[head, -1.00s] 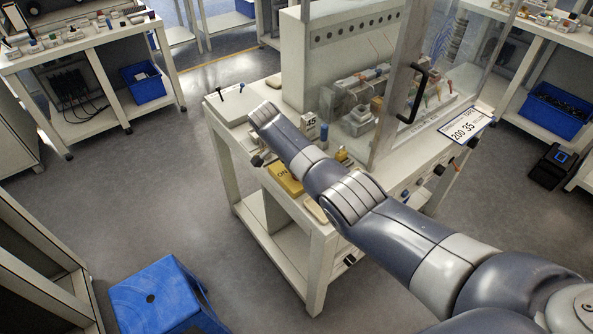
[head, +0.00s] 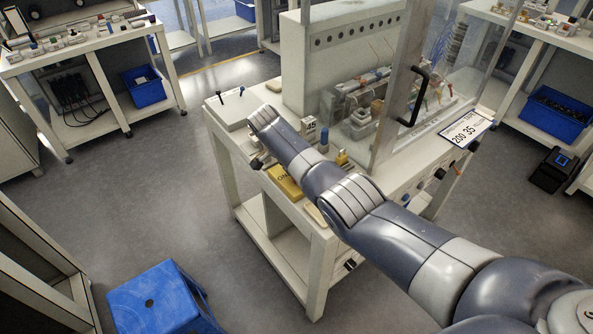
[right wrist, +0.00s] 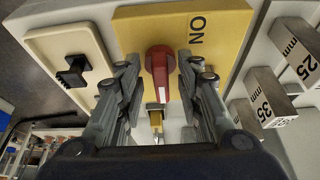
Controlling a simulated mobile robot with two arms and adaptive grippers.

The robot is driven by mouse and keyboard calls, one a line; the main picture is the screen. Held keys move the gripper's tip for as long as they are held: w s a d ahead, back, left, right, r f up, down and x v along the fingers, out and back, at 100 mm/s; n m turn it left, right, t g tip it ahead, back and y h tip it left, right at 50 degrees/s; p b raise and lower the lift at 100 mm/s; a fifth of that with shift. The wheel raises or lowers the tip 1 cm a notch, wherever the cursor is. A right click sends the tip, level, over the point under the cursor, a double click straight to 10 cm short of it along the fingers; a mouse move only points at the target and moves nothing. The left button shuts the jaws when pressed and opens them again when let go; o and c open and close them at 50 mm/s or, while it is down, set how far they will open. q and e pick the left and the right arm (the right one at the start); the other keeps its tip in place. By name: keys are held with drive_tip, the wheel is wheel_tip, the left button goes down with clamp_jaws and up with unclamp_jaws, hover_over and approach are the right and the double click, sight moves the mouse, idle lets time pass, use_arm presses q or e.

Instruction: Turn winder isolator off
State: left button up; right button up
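The winder isolator is a yellow plate (right wrist: 217,25) marked ON with a red handle (right wrist: 160,68) on it, seen close up in the right wrist view. In the head view the yellow plate (head: 283,181) sits on the near side of the machine bench, partly behind my right arm. My right gripper (right wrist: 159,64) is open, with one finger on each side of the red handle. Narrow gaps seem to show beside the handle; contact cannot be told. A brass-coloured part (right wrist: 155,118) shows below the handle. My left gripper is not in view.
A beige plate with a black knob (right wrist: 72,72) lies beside the isolator. Metal blocks marked 25 (right wrist: 297,52) and 35 (right wrist: 262,100) stand on the other side. A clear guard with a black handle (head: 414,96) rises behind. A blue stool (head: 160,299) stands on the floor.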

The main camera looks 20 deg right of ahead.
drive_tip(key=shift+r, duration=0.1)
drive_tip(key=v, duration=1.1)
drive_tip(key=shift+a+r, duration=0.2)
drive_tip(key=shift+r, duration=0.1)
